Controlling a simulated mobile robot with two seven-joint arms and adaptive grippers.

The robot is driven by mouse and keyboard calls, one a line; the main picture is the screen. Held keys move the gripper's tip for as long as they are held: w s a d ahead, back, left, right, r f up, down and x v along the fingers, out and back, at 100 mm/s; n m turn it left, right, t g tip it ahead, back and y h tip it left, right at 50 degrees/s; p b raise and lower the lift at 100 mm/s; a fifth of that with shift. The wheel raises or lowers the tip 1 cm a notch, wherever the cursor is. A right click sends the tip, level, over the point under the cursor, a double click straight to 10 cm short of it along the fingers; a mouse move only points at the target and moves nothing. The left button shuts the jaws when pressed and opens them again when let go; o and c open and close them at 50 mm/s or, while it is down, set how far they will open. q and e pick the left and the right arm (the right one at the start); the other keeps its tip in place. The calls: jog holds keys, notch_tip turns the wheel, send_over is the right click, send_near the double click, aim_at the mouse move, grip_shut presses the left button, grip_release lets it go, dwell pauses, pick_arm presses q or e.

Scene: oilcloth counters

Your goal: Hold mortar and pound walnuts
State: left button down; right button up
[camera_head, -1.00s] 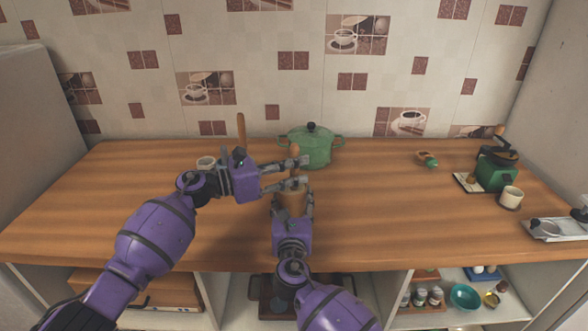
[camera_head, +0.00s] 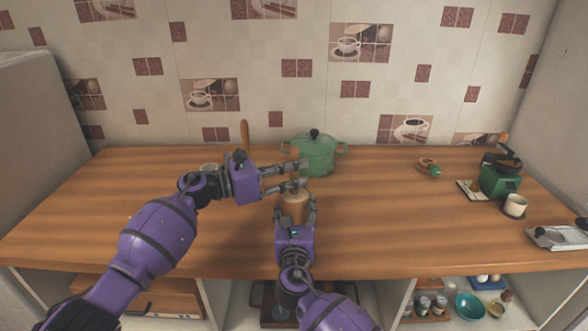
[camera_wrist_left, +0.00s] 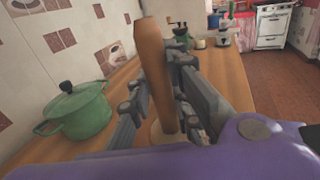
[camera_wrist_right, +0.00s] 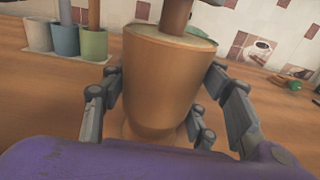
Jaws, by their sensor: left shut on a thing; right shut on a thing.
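The wooden mortar (camera_head: 294,208) stands on the counter, and my right gripper (camera_head: 296,212) is shut around its sides. It fills the middle of the right wrist view (camera_wrist_right: 162,80). My left gripper (camera_head: 299,176), above the mortar, is shut on the wooden pestle, which stands nearly upright between its fingers in the left wrist view (camera_wrist_left: 155,75). In the right wrist view the pestle (camera_wrist_right: 176,14) goes down into the mortar's mouth. I see no walnuts; the mortar's inside is hidden.
A green lidded pot (camera_head: 315,154) stands just behind the grippers. A green coffee grinder (camera_head: 500,180) and a white cup (camera_head: 515,205) are at the right. Cups with a tall handle (camera_head: 244,134) are behind my left arm.

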aim_at(294, 147)
pick_arm(q)
jog(key=shift+f, duration=1.3)
pick_arm(e)
jog(key=shift+f, duration=0.15)
pick_arm(q)
jog(key=shift+r, duration=1.05)
pick_arm(e)
jog(key=shift+d, duration=0.1)
pick_arm(q)
jog(key=shift+r, duration=5.35)
pick_arm(e)
jog(key=o, duration=1.4)
